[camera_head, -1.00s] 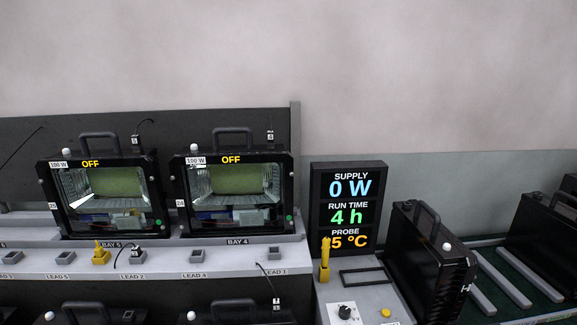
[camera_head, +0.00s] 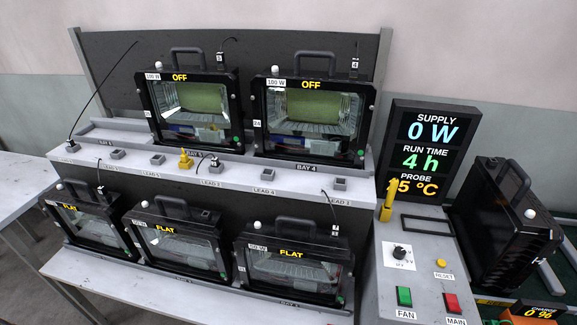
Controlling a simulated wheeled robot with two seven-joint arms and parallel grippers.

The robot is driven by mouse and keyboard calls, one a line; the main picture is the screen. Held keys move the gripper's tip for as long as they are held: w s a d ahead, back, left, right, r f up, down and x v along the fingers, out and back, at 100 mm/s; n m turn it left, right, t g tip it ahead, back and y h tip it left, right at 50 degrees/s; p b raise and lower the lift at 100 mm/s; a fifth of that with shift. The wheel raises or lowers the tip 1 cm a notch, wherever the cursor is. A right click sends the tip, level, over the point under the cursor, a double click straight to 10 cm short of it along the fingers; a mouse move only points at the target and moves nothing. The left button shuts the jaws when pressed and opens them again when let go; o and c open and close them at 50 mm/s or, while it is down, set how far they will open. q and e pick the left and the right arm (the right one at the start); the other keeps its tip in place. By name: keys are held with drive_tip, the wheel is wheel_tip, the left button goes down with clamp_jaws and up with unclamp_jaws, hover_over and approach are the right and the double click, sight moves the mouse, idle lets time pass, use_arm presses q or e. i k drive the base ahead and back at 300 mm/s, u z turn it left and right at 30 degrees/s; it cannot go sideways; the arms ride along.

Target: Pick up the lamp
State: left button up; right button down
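Several black floodlight lamps with top handles are in view; I cannot tell which one the task means. On the upper shelf (camera_head: 225,172) stand a left lamp (camera_head: 190,107) and a right lamp (camera_head: 312,110), both labelled OFF and 100 W. On the lower level are a left lamp (camera_head: 92,222), a middle lamp (camera_head: 178,243) and a right lamp (camera_head: 293,265), all labelled FLAT. Another black housing (camera_head: 500,225) stands edge-on at the right. All appear upright and unlit. Neither of my grippers is in view.
A display (camera_head: 422,145) reads 0 W, 4 h and a probe value. Before it, a control panel (camera_head: 412,262) carries a knob, a yellow probe (camera_head: 388,198), and FAN and MAIN buttons. Leads with sockets line the shelf edge. An orange charge meter (camera_head: 535,311) is at bottom right.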

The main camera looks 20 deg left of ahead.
sight(176, 236)
drive_tip(key=u, duration=1.55)
